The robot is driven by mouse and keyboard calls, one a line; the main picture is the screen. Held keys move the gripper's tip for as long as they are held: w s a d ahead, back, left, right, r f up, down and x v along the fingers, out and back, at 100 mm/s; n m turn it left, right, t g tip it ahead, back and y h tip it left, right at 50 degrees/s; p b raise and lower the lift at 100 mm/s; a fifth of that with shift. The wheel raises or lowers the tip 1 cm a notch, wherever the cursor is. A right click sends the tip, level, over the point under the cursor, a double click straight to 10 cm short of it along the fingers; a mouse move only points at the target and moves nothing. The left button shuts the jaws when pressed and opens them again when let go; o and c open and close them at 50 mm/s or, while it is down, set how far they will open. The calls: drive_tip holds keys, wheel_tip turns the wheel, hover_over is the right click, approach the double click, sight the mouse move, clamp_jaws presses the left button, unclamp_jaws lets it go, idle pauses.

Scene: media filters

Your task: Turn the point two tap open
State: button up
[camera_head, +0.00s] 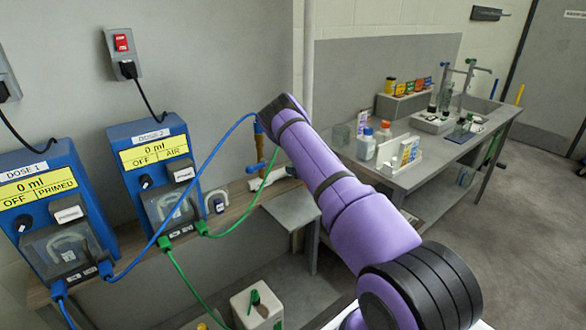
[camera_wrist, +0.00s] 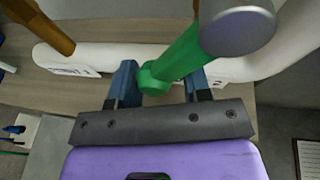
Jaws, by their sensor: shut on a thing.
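In the wrist view, a green tap handle (camera_wrist: 181,57) with a round grey cap at its upper end slants across a white pipe. My gripper (camera_wrist: 160,72) has its two blue fingers on either side of the lower end of this handle and is shut on it. A brown handle (camera_wrist: 42,25) stands on the pipe to the left. A label (camera_wrist: 73,72) lies on the pipe between them, too blurred to read surely. In the head view my arm hides the gripper and the green handle; part of the white pipe (camera_head: 284,173) shows beside the arm.
Two blue dosing units, DOSE 1 (camera_head: 45,222) and DOSE 2 (camera_head: 157,172), stand at the left. A blue tube (camera_head: 190,187) and a green tube (camera_head: 252,205) run towards the pipe. A bench (camera_head: 418,160) with bottles and a sink stands at the right.

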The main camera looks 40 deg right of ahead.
drive_tip(key=shift+w+a+r, duration=0.15)
drive_tip(key=shift+w+r, duration=0.05)
drive_tip(key=shift+r, duration=0.05)
drive_tip(key=o, duration=1.1)
drive_tip(key=shift+s+f, duration=0.1)
drive_tip(key=shift+s+d, duration=0.2)
drive_tip(key=shift+s, duration=0.4)
drive_tip(key=v, duration=0.9)
drive_tip(key=shift+s+a+r, duration=0.1)
drive_tip(key=shift+s+r, duration=0.1)
drive_tip(key=shift+r, duration=0.1)
